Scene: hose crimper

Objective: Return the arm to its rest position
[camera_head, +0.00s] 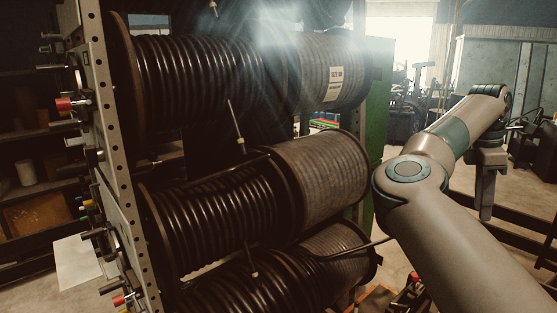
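My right arm comes in from the lower right corner. Its elbow is bent, and the forearm reaches away to the upper right. My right gripper (486,212) hangs down from the wrist at the right side, over the floor area and to the right of the hose reels. It shows small and nearly edge-on, so I cannot tell whether its fingers are open or shut. I see nothing held in it. My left arm and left gripper are not in view.
A rack holds large reels of black hose (200,215) and grey hose (335,175) close on the left and centre. Its perforated upright (110,160) carries small fittings. Dark rails (520,240) lie beyond the gripper. Open floor shows at right.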

